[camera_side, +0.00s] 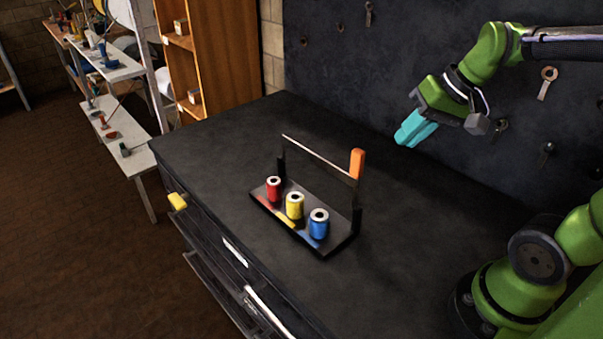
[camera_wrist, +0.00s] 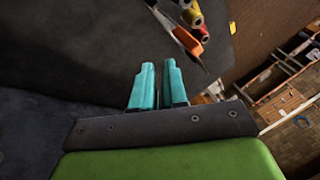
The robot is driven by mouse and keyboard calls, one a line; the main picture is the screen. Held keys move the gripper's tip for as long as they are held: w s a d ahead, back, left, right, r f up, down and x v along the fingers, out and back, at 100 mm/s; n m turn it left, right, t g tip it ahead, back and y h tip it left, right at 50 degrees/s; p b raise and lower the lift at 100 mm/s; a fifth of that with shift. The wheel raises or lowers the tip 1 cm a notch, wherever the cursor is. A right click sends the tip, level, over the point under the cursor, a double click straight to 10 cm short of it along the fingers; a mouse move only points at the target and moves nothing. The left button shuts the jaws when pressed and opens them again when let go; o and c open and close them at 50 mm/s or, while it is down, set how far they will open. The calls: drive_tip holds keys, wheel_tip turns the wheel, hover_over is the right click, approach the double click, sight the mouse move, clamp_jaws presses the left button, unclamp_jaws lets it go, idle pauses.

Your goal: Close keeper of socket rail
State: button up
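The socket rail (camera_side: 333,243) is a dark base standing on the black bench top, with a row of red (camera_side: 273,189), yellow (camera_side: 295,206) and blue (camera_side: 318,224) sockets. Its keeper (camera_side: 315,156) is a thin bar held up above the sockets between dark end posts. An orange handle (camera_side: 357,162) stands upright at the keeper's right end. My gripper (camera_side: 407,134), with cyan fingers, is in the air to the right of and above the handle, touching nothing. In the wrist view, the fingers (camera_wrist: 158,64) show a narrow empty gap; the orange handle (camera_wrist: 187,41) is beyond them.
A dark wall with hanging tools (camera_side: 546,82) rises behind the bench. A yellow object (camera_side: 177,201) is at the bench's left front edge, above the drawers. The bench top (camera_side: 215,137) around the rail is clear. Shelving stands farther away at left.

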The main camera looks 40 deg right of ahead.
drive_tip(key=shift+n+g+y, duration=0.4)
drive_tip(key=shift+n+y, duration=0.3)
drive_tip(key=shift+n, duration=0.1)
drive_tip(key=d, duration=0.2)
drive_tip(key=w+d, duration=0.2)
drive_tip(key=d, duration=0.1)
drive_tip(key=shift+d+r, duration=0.3)
clamp_jaws()
drive_tip(key=w+a+f+n+y, duration=0.2)
drive_tip(key=w+a+f+n, duration=0.2)
drive_tip(key=a, duration=0.3)
drive_tip(key=shift+w+a+f+n, duration=0.3)
drive_tip(key=shift+a+f+n, duration=0.1)
drive_tip(key=shift+f+n, duration=0.25)
drive_tip(key=shift+a+r, duration=0.1)
